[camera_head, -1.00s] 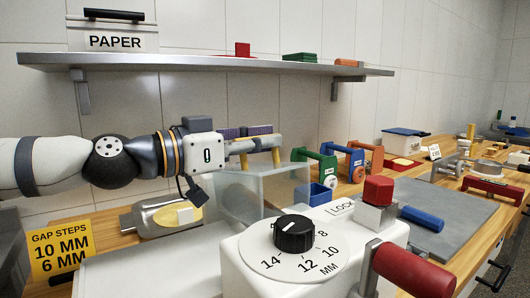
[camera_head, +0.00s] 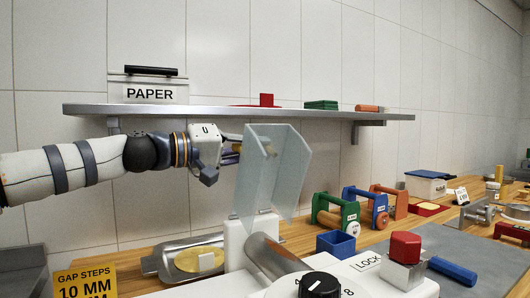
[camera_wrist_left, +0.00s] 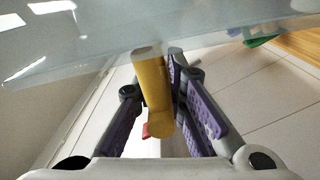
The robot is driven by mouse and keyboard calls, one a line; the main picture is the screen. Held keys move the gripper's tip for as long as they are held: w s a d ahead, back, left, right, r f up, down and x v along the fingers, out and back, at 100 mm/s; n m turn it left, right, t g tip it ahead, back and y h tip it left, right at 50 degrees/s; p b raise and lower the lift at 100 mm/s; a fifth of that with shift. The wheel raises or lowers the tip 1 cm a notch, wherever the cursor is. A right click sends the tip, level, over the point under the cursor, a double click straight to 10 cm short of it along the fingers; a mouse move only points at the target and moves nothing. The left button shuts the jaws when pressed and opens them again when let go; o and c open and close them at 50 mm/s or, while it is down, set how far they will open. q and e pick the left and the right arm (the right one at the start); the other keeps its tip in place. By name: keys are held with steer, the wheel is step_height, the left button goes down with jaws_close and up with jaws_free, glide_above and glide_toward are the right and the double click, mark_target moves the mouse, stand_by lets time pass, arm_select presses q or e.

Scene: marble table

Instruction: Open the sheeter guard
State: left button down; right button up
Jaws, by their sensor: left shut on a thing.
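The sheeter guard (camera_head: 268,190) is a clear, bluish panel with side walls, standing raised and nearly upright above the white sheeter body (camera_head: 238,245). My left gripper (camera_head: 234,152) is at the left face of the guard, near its upper part. In the left wrist view the yellow handle (camera_wrist_left: 153,90) lies between the purple-padded fingers of this gripper (camera_wrist_left: 162,95), which is shut on it. The guard panel (camera_wrist_left: 200,28) spans the top of that view. A steel roller (camera_head: 272,256) shows below the guard. My right gripper is not in view.
The black gap dial (camera_head: 319,287) and red-topped lock block (camera_head: 405,248) sit on the sheeter. Green (camera_head: 333,208), blue (camera_head: 364,205) and orange (camera_head: 390,202) roller tools stand behind. A wall shelf (camera_head: 235,112) runs behind the raised guard. A metal scoop (camera_head: 160,263) lies left.

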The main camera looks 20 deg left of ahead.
arm_select(q)
steer(key=w+a+f+n, duration=0.1)
steer(key=w+a+n, duration=0.4)
steer(key=n, duration=0.1)
steer(key=shift+w+a+f, duration=0.15)
steer(key=shift+f, duration=0.2)
stand_by(0.4)
steer(key=c, duration=1.6)
jaws_free()
steer(key=v, duration=1.2)
